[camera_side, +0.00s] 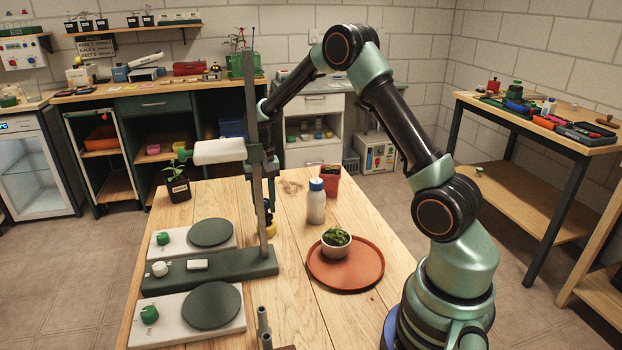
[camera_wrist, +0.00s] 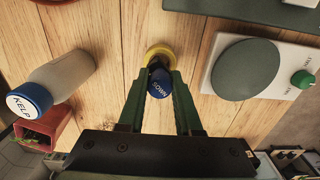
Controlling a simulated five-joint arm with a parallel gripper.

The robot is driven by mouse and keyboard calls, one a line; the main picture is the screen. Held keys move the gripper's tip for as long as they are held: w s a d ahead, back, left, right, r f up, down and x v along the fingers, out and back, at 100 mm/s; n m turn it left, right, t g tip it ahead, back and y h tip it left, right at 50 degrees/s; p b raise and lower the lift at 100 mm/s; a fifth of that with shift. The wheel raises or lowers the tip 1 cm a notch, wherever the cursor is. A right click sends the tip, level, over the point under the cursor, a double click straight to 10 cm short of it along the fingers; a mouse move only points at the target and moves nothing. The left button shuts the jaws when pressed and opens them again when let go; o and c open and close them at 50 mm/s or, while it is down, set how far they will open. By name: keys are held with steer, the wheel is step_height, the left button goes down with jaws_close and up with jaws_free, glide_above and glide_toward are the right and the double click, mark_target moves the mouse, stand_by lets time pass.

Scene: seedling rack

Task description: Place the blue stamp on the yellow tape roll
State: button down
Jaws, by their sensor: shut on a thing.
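The blue stamp (camera_wrist: 160,84), with pale lettering that seems to read SOWN on its top, is between the two green fingers of my gripper (camera_wrist: 161,82). My gripper is shut on it. The yellow tape roll (camera_wrist: 149,54) shows as a ring just past the stamp in the wrist view. In the side view the yellow tape roll (camera_side: 271,230) lies on the wooden table under my gripper (camera_side: 271,200), partly hidden by a post. The stamp's dark lower end overlaps the roll; I cannot tell whether they touch.
A blue-capped bottle (camera_side: 316,204) and a red pot (camera_side: 331,180) stand right of the roll. A terracotta saucer (camera_side: 345,280) holds a potted plant. A tall post (camera_side: 252,130) on a dark base and hot-plate-like devices (camera_side: 211,234) stand left.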

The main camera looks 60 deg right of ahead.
mark_target(265, 201)
steer(key=shift+f, duration=0.6)
steer(key=shift+f, duration=0.15)
steer(key=c, duration=0.6)
jaws_free()
step_height(265, 201, up, 12)
steer(key=shift+r, duration=0.2)
steer(key=shift+r, duration=0.1)
